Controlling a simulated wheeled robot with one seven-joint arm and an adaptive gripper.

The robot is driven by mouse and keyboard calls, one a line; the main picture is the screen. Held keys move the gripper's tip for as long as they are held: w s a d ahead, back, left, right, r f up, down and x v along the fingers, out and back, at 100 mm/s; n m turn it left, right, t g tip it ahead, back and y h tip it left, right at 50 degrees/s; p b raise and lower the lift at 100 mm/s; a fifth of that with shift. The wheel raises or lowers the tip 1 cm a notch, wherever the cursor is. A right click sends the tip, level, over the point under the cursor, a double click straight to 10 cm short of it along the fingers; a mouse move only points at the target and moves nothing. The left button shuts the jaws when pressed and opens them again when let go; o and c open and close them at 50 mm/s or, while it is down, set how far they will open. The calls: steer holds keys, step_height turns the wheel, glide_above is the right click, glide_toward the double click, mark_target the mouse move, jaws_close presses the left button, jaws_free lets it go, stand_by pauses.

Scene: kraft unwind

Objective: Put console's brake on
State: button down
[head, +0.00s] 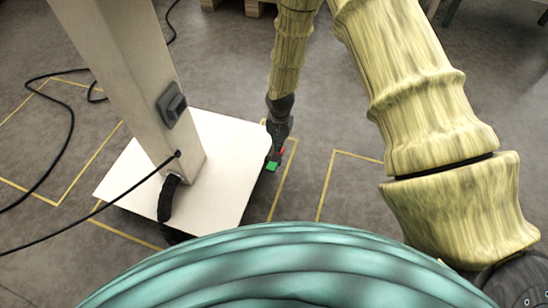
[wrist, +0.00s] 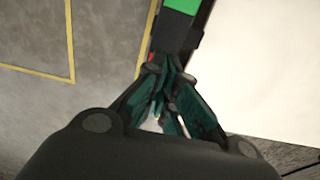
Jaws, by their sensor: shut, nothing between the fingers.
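The console is a white post (head: 140,85) on a white base plate (head: 225,165) on the floor. A small green pad (head: 271,166) and a red bit (head: 282,150) show at the plate's right edge, probably the brake. In the wrist view the green pad (wrist: 182,5) sits on a dark piece (wrist: 178,35) beside the white plate (wrist: 265,60), with a sliver of red (wrist: 151,57). My gripper (head: 274,155) is pointed down at this piece with fingers together and empty. In the wrist view its tips (wrist: 166,65) are close to the dark piece; I cannot tell whether they touch.
A black cable (head: 75,238) runs from the post to the left, and another (head: 72,110) lies on the floor. A dark box (head: 172,104) is on the post. Yellow tape (head: 325,185) marks the floor, which is open to the right. A pallet (head: 250,7) is at the back.

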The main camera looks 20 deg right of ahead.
steer(key=shift+r+p, duration=2.25)
steer(key=shift+r, duration=0.35)
steer(key=s+f+n, duration=0.2)
steer(key=s+f, duration=0.2)
steer(key=s, duration=0.6)
steer(key=s+f+n, duration=0.1)
steer(key=s+f, duration=0.2)
steer(key=s, duration=0.6)
steer(key=s+d+r+n+p, duration=0.1)
steer(key=s+d+n, duration=0.1)
steer(key=s, duration=0.7)
steer(key=s+d+r+n, duration=0.1)
steer(key=s+r, duration=0.1)
steer(key=s, duration=0.6)
step_height(320, 180, up, 36)
steer(key=p, duration=3.6)
steer(key=shift+s+d, duration=0.15)
steer(key=shift+f, duration=0.1)
